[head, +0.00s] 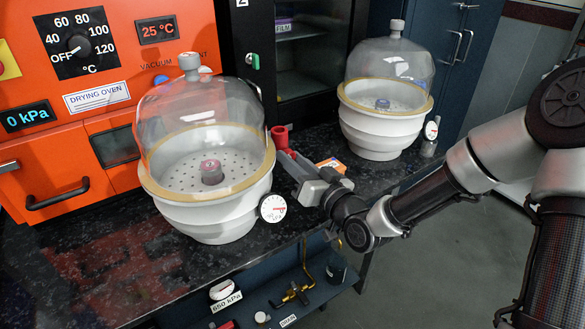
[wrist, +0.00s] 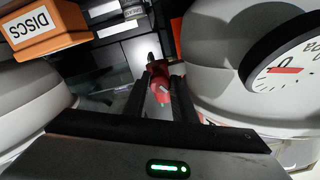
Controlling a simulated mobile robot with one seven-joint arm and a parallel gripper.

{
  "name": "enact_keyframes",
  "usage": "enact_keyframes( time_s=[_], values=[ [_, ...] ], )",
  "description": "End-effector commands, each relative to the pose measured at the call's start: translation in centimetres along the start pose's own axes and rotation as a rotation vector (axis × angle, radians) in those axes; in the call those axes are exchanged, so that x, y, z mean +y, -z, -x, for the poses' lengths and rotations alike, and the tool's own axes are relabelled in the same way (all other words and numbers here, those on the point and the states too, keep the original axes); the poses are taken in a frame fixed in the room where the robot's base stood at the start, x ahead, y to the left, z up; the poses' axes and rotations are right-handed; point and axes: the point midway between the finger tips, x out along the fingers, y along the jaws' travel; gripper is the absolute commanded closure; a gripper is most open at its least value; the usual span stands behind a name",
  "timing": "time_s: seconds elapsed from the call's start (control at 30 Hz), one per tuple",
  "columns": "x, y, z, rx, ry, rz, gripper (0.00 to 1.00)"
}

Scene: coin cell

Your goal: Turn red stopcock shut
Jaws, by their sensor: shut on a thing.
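The red stopcock (head: 280,136) stands at the right side of the near glass-domed white desiccator (head: 215,218). My gripper (head: 291,158) reaches in from the right and is shut on the stopcock, partly hiding it. In the wrist view the red stopcock (wrist: 160,88) sits between the two dark fingers of my gripper (wrist: 159,92). Its exact turn angle is hard to tell. The round gauge (head: 272,208) on the near desiccator has a red mark at its right side; it also shows large in the wrist view (wrist: 300,90).
A second domed desiccator (head: 380,128) stands at the back right. An orange box (head: 331,166) labelled DISCS in the wrist view (wrist: 42,30) lies close beside my gripper. The orange drying oven (head: 110,80) is at left. A lower shelf (head: 270,300) holds tools. The front-left counter is clear.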

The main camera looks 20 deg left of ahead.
Motion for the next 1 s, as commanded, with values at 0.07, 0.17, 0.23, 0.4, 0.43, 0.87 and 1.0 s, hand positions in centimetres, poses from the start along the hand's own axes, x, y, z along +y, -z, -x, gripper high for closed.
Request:
enact_keyframes(
  time_s=[0.07, 0.17, 0.23, 0.4, 0.43, 0.87, 1.0],
  values=[
    [0.14, -0.4, 0.0, 0.0, 0.001, 0.079, 0.98],
    [0.12, -0.38, 0.0, 0.0, 0.002, 0.174, 0.98],
    [0.11, -0.32, 0.0, 0.0, 0.002, 0.24, 0.98],
    [0.08, -0.17, 0.0, -0.001, 0.001, 0.4, 0.98],
    [0.05, -0.16, -0.01, -0.001, 0.002, 0.429, 0.98],
    [0.1, 0.01, 0.01, -0.002, 0.001, 0.795, 0.98],
    [0.14, 0.03, 0.02, -0.002, 0.001, 0.879, 0.98]
  ],
)
